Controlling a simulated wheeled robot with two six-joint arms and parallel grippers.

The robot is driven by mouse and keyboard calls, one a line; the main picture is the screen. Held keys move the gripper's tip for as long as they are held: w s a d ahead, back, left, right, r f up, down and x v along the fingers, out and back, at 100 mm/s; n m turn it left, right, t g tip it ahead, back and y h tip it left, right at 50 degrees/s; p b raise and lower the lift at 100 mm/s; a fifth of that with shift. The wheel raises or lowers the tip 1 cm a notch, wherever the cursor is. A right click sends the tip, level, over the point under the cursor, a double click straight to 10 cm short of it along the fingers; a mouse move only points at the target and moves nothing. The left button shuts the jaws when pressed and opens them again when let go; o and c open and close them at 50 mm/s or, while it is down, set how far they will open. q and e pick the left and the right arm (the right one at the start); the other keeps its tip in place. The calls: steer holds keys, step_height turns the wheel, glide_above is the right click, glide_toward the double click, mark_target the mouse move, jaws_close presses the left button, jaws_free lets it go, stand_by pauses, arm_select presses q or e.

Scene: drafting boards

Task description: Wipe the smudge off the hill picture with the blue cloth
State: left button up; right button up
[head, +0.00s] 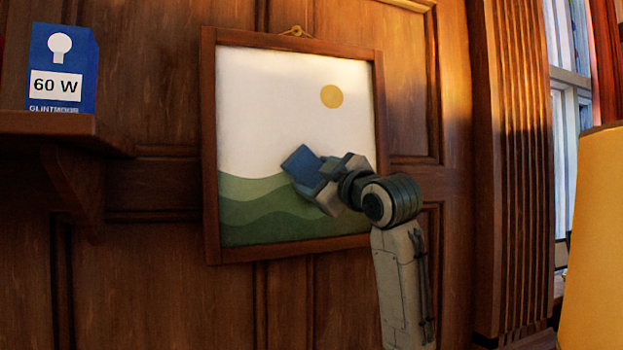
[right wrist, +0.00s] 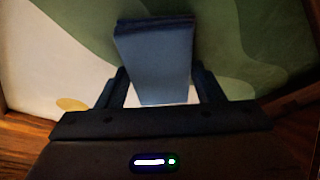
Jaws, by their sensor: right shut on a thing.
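The hill picture (head: 260,120) hangs on the wooden wall in a brown frame, with green hills, a pale sky and a yellow sun. The blue cloth (head: 302,160) is a folded block held at the picture, over the line between hills and sky. My right gripper (head: 322,180) is shut on it. In the right wrist view the cloth (right wrist: 158,60) sits between the two fingers, in front of the picture (right wrist: 245,45). I cannot tell whether the cloth touches the picture. No smudge shows; the cloth and gripper hide part of the surface. My left gripper is not in view.
A wooden shelf (head: 60,128) at the left carries a blue 60 W bulb box (head: 62,68). A yellow object (head: 597,240) stands at the right edge, near a window (head: 568,110).

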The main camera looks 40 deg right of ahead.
mark_target(296, 179)
steer(key=shift+s+d+r, duration=0.95)
steer(key=shift+s+d, duration=0.25)
steer(key=shift+d, duration=3.9)
steer(key=shift+w+a+f, duration=0.45)
steer(key=shift+w+a, duration=0.1)
steer(key=shift+a, duration=1.8)
steer(key=shift+w+a+f, duration=0.4)
steer(key=shift+w+a, duration=0.2)
steer(key=shift+a, duration=1.8)
steer(key=shift+w+a+f, duration=0.45)
steer(key=shift+w+a, duration=0.1)
steer(key=shift+a, duration=1.8)
steer(key=shift+d, duration=0.1)
steer(key=shift+s, duration=0.4)
steer(key=shift+s+a, duration=0.2)
steer(key=shift+s, duration=0.65)
steer(key=shift+s+a, duration=0.25)
steer(key=shift+s, duration=0.55)
steer(key=shift+s+a, duration=0.2)
steer(key=shift+s, duration=0.65)
